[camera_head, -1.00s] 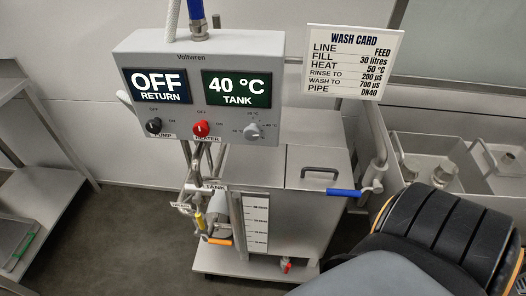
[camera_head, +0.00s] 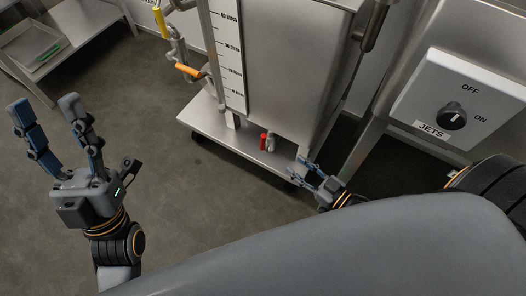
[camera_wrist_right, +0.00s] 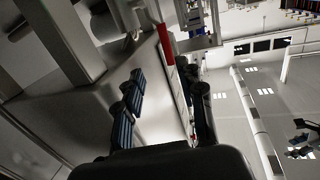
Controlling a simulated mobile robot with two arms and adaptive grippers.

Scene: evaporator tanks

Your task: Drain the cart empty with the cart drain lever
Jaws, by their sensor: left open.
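The cart (camera_head: 290,75) is a steel tank with a litre scale on its front and a low base shelf. A red lever (camera_head: 264,141), which looks like the cart drain lever, sits low under the tank, beside a small metal fitting. My right gripper (camera_head: 302,170) is open, to the right of and nearer than the lever, by the base's right edge. The red lever (camera_wrist_right: 165,45) also shows in the right wrist view, beyond and between the spread fingers (camera_wrist_right: 166,105), not touched. My left gripper (camera_head: 46,104) is open and empty over the floor at left.
Pipework with a yellow handle (camera_head: 160,22) and an orange handle (camera_head: 188,70) is left of the tank. A grey box with a JETS knob (camera_head: 452,116) is at right. A steel shelf (camera_head: 70,25) is at far left. The floor between is clear.

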